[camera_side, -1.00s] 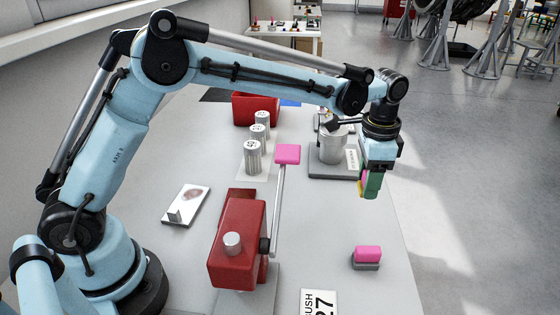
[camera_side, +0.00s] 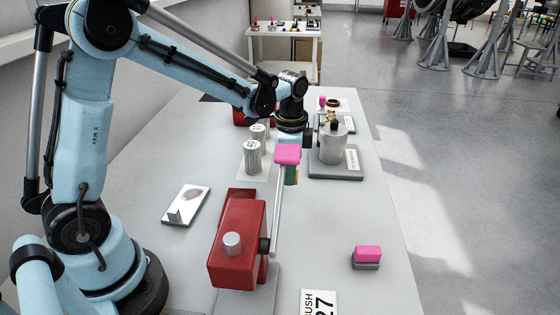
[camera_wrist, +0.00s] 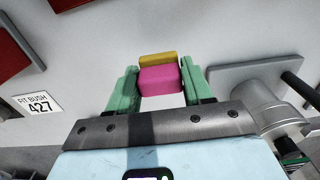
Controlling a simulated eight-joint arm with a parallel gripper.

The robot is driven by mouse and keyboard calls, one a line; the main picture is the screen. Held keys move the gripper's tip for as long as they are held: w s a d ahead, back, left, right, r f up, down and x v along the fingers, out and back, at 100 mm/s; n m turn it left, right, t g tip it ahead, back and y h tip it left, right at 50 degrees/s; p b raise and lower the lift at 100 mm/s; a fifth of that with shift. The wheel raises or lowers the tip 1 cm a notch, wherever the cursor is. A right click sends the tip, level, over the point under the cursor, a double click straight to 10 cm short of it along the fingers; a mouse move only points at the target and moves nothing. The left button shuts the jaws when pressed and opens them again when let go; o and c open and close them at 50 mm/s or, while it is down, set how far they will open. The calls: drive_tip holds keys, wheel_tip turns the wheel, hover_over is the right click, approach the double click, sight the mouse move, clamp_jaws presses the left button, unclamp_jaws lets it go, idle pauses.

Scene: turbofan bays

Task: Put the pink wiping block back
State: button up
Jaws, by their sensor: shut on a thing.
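My gripper (camera_wrist: 160,82) has green fingers and is shut on a pink block with a yellow layer (camera_wrist: 160,78) in the wrist view. In the side view my gripper (camera_side: 291,176) hangs above the middle of the bench, behind the lever's pink pad, which hides its fingertips and most of the held block. Another pink block (camera_side: 368,252) sits on a small grey base (camera_side: 366,266) at the front right of the bench.
A red press (camera_side: 236,240) stands in front with its pink-ended lever (camera_side: 288,154) raised. Ribbed cylinders (camera_side: 253,158) stand left of my gripper. A metal canister (camera_side: 332,147) on a grey plate stands right. A white plate (camera_side: 187,205) lies left. The right front bench is mostly clear.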

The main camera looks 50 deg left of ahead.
drive_tip(key=shift+f, duration=2.4)
drive_tip(key=shift+f, duration=0.15)
drive_tip(key=o, duration=0.9)
drive_tip(key=shift+o, duration=0.2)
wheel_tip(320, 180, up, 12)
drive_tip(key=shift+r, duration=0.15)
hover_over(290, 195)
drive_tip(key=shift+f, duration=5.15)
